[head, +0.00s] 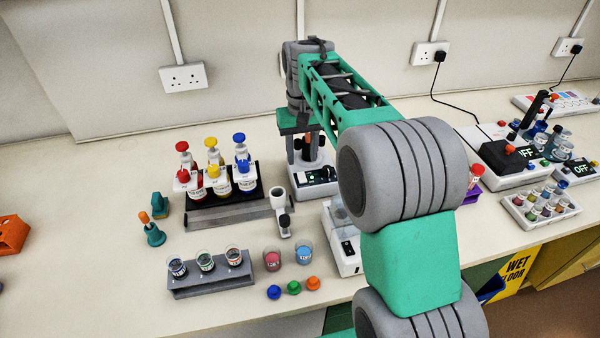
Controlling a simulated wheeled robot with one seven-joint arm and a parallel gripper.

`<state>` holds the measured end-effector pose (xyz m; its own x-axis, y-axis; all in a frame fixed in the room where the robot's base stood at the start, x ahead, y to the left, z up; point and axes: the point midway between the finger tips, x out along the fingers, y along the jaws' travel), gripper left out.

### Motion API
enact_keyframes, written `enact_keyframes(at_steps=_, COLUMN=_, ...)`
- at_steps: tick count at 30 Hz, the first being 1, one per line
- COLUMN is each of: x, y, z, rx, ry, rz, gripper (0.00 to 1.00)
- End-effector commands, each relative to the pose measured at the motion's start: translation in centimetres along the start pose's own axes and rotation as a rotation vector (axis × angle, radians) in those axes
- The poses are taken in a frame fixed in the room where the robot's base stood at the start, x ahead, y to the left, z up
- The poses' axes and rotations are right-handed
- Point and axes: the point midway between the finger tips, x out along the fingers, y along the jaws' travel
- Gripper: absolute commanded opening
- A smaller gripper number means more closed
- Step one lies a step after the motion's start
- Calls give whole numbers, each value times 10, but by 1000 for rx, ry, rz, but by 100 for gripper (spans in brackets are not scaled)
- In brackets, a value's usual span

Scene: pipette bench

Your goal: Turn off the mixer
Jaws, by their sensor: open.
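A small white device with a dark front panel (318,177) stands at the middle of the bench, and I take it to be the mixer. A green light shows on its panel, beside small controls. My gripper (309,146) points down over this device, its dark fingers apart and empty. The fingers overlap the device's upper part in the head view, so I cannot tell whether they touch it. My arm hides part of the bench to the right of it.
A rack of capped bottles (228,208) stands close on the left. A white pipette-like stand (281,209) and a white balance-like device (343,243) are in front. Two units with "OFF" displays (520,160) stand at right.

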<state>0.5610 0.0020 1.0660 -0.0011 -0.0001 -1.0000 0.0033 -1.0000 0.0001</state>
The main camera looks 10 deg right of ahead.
Motion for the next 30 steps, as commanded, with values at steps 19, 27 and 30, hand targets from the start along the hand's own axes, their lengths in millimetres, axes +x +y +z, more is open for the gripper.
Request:
enact_keyframes(at_steps=19, x=73, y=3, z=1, rx=5, ry=-1, rz=0, gripper=42)
enact_keyframes(at_steps=27, x=73, y=2, z=1, rx=3, ry=-1, rz=0, gripper=26)
enact_keyframes(at_steps=30, x=73, y=2, z=1, rx=3, ry=-1, rz=0, gripper=18)
